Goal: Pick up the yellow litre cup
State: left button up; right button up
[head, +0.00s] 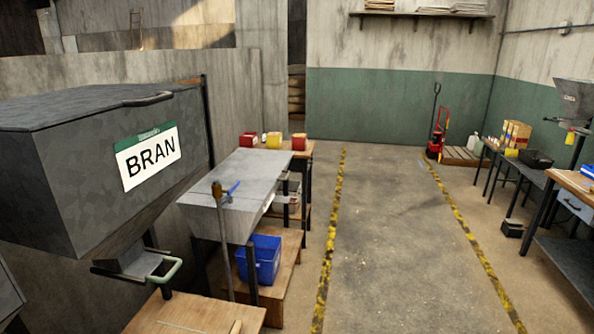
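I cannot tell for certain which yellow thing is the litre cup. A small yellow object (511,153) sits on the right-hand bench beside a black tray (535,159). Another yellow object (570,138) shows under the grey hopper (573,97) at the far right. A third yellow item (274,140) stands between red containers on the bench at left centre. All are small and far off. Neither of my grippers is in view.
A big grey bin labelled BRAN (100,165) fills the left. The floor aisle (390,240) between yellow-black lines is clear.

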aim_at(273, 139)
jog(key=i+l+z, duration=0.35)
jog(key=i+l, duration=0.15)
jog(key=i, duration=0.25)
jog(key=i+l+z, duration=0.2)
jog(key=i, duration=1)
jog(key=i+u, duration=0.15)
jog(key=i, duration=0.65)
jog(key=i+u, duration=0.1)
jog(key=i, duration=0.45)
jog(key=i+l+u, duration=0.1)
jog(key=i, duration=0.45)
jog(key=i+l+u, duration=0.1)
jog(key=i, duration=0.45)
jog(key=i+j+u, duration=0.1)
jog(key=i+u, duration=0.2)
jog(key=u, duration=0.15)
jog(key=i+u, duration=0.35)
jog(key=u, duration=0.15)
jog(key=i+l+u, duration=0.2)
jog(key=u, duration=0.25)
jog(key=i+l+u, duration=0.1)
jog(key=i+u, duration=0.2)
jog(key=i+l+u, duration=0.15)
jog(key=i+u, duration=0.15)
